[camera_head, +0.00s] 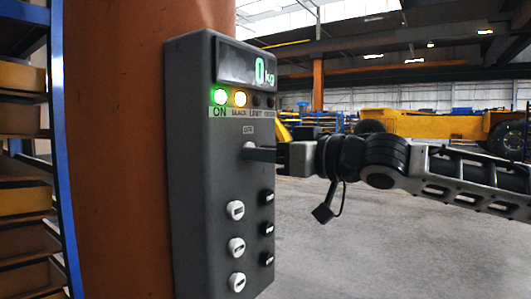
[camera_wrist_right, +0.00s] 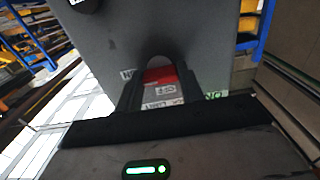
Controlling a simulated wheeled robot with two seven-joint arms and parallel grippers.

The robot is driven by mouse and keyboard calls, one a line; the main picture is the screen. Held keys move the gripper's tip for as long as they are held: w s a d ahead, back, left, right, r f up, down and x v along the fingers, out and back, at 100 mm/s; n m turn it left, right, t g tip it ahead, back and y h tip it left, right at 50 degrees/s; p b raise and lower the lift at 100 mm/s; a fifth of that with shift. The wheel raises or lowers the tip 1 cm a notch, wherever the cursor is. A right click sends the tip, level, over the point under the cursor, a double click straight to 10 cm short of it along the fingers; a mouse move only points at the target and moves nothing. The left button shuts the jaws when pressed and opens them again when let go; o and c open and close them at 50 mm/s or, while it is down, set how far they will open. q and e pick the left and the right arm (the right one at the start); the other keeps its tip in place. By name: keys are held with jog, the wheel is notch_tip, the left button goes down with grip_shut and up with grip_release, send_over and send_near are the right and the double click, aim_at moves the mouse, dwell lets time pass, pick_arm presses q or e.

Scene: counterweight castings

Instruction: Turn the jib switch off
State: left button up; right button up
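A grey control box (camera_head: 205,170) is fixed to an orange column. My right gripper (camera_head: 250,153) reaches in from the right and meets the box front below a small label. In the right wrist view, the two dark fingers (camera_wrist_right: 160,85) stand on both sides of a red-faced switch (camera_wrist_right: 158,75), which fills the space between them. The fingers hide the switch in the head view. My left gripper is out of view.
White knobs (camera_head: 236,246) and black knobs (camera_head: 267,229) stick out lower on the box. A blue-framed rack (camera_head: 66,150) with bins stands at the left. A yellow vehicle (camera_head: 440,124) is far back. The grey floor (camera_head: 400,245) at the right is clear.

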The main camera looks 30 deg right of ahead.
pick_arm(q)
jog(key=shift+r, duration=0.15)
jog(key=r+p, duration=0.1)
jog(key=p, duration=0.2)
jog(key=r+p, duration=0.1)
jog(key=p, duration=0.2)
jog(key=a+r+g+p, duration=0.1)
jog(key=p, duration=0.2)
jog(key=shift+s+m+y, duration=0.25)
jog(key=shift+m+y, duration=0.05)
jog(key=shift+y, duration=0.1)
pick_arm(e)
jog(key=n, duration=1.8)
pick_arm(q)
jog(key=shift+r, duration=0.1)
pick_arm(e)
jog(key=o, duration=1)
